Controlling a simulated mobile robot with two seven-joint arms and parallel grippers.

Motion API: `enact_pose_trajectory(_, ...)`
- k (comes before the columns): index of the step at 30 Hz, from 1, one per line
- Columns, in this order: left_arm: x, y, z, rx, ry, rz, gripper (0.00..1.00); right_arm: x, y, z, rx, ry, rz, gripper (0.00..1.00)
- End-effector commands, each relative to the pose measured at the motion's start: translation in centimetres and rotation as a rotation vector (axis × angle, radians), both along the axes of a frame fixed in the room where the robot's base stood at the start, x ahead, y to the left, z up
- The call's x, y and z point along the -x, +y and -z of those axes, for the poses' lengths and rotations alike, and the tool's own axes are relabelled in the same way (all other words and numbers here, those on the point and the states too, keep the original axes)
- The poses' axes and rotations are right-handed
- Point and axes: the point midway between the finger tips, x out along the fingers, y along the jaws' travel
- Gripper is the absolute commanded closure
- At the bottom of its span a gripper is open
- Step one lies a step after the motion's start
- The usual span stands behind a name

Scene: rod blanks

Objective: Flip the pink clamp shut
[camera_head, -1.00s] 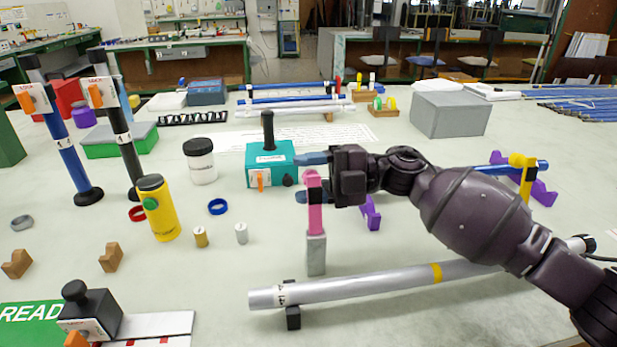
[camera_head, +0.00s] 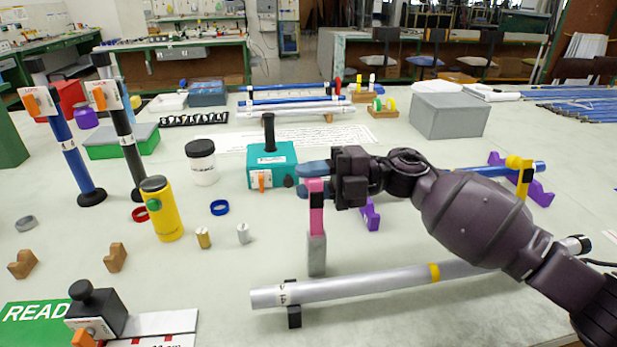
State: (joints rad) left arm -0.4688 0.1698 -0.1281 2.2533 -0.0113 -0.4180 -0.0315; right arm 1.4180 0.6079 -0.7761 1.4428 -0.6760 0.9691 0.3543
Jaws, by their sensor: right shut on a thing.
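The pink clamp (camera_head: 316,207) stands upright on a grey block, just behind the left end of a silver rod (camera_head: 350,287). Its pink arm points straight up and has a dark patch on its face. My right gripper (camera_head: 309,181) reaches in from the right, and its blue-tipped fingers are shut on the top of the pink arm. The fingers are partly hidden behind the pink arm. My left gripper is not in view.
The silver rod with a yellow band rests on a dark support (camera_head: 294,316). A teal box (camera_head: 271,178) stands behind the clamp, and a purple holder (camera_head: 371,214) is to its right. A yellow cylinder (camera_head: 163,222) and small metal pieces stand to the left.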

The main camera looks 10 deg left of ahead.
Motion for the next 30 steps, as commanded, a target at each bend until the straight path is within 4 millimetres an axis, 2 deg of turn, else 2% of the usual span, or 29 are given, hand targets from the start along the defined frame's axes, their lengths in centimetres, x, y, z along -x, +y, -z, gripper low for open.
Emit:
enact_pose_trajectory(4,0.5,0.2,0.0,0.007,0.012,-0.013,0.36,1.0,-0.4,-0.9,-0.033,-0.108,0.001,1.0)
enact_pose_trajectory(15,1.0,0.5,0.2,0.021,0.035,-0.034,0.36,3.2,-1.1,-1.2,-0.113,-0.351,0.001,1.0)
enact_pose_trajectory(30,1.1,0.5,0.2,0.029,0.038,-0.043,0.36,4.4,-1.5,-1.1,-0.155,-0.475,0.001,1.0)
